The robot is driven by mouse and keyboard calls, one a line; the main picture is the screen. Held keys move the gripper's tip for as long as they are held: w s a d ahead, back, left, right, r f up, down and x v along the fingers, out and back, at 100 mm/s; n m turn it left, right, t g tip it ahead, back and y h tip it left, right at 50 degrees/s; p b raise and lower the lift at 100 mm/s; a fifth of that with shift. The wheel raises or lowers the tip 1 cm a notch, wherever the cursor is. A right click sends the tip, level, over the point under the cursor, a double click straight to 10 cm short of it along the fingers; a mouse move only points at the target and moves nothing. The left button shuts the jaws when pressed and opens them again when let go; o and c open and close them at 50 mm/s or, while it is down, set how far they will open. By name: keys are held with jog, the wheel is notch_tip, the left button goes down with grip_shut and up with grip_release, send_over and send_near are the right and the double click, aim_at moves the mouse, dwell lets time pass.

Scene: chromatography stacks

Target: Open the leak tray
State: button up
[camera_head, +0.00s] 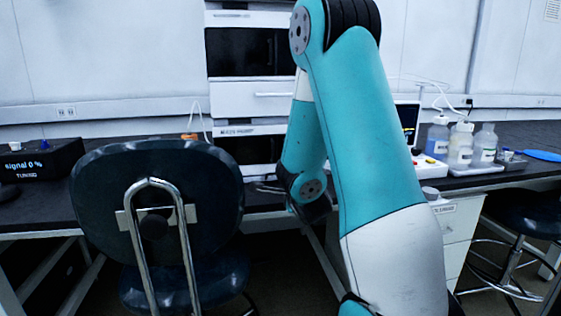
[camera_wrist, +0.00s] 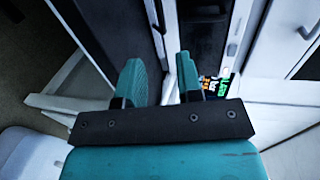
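The chromatography stack (camera_head: 252,97) stands on the bench behind my arm, with white modules and dark front panels. I cannot clearly make out the leak tray; my arm covers part of the stack's right side and base. In the wrist view, my gripper (camera_wrist: 159,78) has its two teal fingers apart, with nothing visible held between them. A pale metal strip shows beyond the finger gap, beside a dark panel (camera_wrist: 203,40) and white casing. In the head view, my gripper's fingers are hidden or too unclear to make out.
A dark chair (camera_head: 160,190) stands in front of the bench at left. A black "signal 0 %" box (camera_head: 42,160) sits on the bench's left. Several bottles (camera_head: 461,145) stand in a white tray at right. A small display with coloured text (camera_wrist: 217,87) is right of the fingers.

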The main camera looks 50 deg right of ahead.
jog(key=p+x, duration=0.2)
jog(key=x, duration=1.2)
jog(key=shift+d+p, duration=0.2)
jog(key=shift+p, duration=0.15)
jog(key=shift+c, duration=0.4)
grip_shut()
